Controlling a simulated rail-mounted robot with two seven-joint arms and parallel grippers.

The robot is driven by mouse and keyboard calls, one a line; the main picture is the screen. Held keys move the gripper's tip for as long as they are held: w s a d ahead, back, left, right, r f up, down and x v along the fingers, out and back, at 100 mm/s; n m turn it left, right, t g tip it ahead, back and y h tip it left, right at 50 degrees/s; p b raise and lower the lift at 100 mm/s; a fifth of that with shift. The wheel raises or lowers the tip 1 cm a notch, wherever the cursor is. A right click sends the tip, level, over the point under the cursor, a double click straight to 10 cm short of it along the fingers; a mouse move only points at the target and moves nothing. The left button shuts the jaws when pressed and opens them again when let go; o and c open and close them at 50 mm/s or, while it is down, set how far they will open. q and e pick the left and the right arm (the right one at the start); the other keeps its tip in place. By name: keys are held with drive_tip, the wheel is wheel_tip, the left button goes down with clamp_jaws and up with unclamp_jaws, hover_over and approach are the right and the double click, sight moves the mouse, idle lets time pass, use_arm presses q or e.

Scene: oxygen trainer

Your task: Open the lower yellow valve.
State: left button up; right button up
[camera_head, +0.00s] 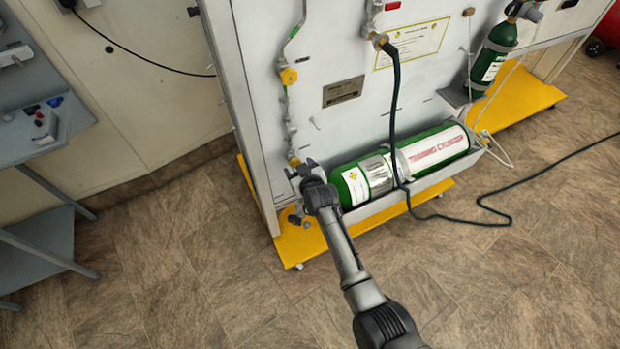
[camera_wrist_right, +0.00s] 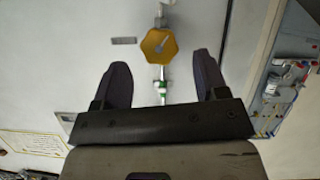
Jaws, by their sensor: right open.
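The lower yellow valve (camera_head: 294,161) is on the pipe low on the left side of the white panel. In the right wrist view it is a yellow hexagonal knob (camera_wrist_right: 159,45) at top centre, just beyond and between my fingertips. My right gripper (camera_head: 305,168) is right at this valve in the head view, partly covering the area. In the right wrist view its two dark fingers (camera_wrist_right: 162,72) are spread wide with nothing between them but the pipe behind. I see no contact with the knob. My left gripper is not in view.
An upper yellow valve (camera_head: 289,76) is higher on the same pipe. A large green cylinder (camera_head: 350,186) lies in a trough just right of my gripper. A dark hose (camera_head: 396,110) hangs across it. A grey shelf (camera_head: 40,240) stands at left, with clear floor between.

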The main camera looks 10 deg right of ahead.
drive_tip(key=p+v, duration=0.4)
drive_tip(key=v, duration=0.5)
drive_tip(key=shift+s, duration=0.35)
drive_tip(key=shift+r, duration=0.1)
